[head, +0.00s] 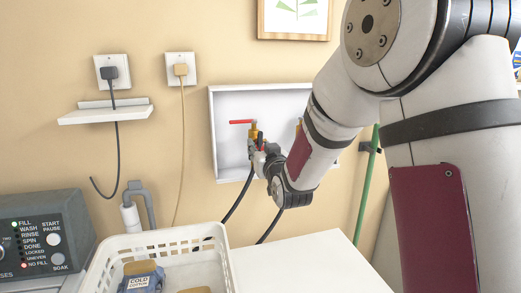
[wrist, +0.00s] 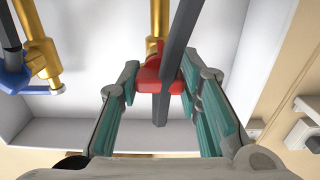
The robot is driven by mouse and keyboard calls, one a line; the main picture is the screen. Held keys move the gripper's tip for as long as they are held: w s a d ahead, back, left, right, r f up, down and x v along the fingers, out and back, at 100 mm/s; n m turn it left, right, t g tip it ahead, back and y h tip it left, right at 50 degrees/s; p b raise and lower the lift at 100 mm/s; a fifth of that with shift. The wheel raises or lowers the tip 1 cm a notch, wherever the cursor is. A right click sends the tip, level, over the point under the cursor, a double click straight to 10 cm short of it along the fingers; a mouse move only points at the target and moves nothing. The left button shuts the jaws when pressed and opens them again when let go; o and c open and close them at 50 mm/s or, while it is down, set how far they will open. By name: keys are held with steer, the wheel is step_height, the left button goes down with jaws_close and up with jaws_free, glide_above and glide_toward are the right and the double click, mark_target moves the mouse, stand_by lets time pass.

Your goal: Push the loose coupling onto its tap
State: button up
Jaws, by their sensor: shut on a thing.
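The red coupling (wrist: 148,76) sits between the teal-padded fingers of my gripper (wrist: 158,88) in the wrist view, and the gripper is shut on it. A dark grey hose (wrist: 177,55) crosses in front of the coupling. A brass tap (wrist: 160,18) stands right behind it; whether the coupling is seated or only close to it, I cannot tell. In the head view my gripper (head: 259,152) is just below the brass tap with a red lever (head: 240,122), in the white wall box (head: 228,100). My wrist partly hides the coupling there.
A second brass tap (wrist: 38,45) with a blue coupling (wrist: 14,78) is at the left of the wrist view. Below the box are a white worktop (head: 310,265) and a white basket (head: 160,240). A green pole (head: 367,185) leans right of my forearm.

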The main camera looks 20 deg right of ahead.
steer(key=shift+s, duration=0.15)
steer(key=shift+s, duration=0.25)
steer(key=shift+r+b, duration=0.15)
steer(key=shift+b, duration=0.4)
stand_by(1.7)
steer(key=shift+w, duration=0.45)
steer(key=shift+s, duration=0.15)
steer(key=shift+s+b, duration=0.25)
steer(key=shift+b, duration=0.05)
steer(key=shift+s, duration=0.1)
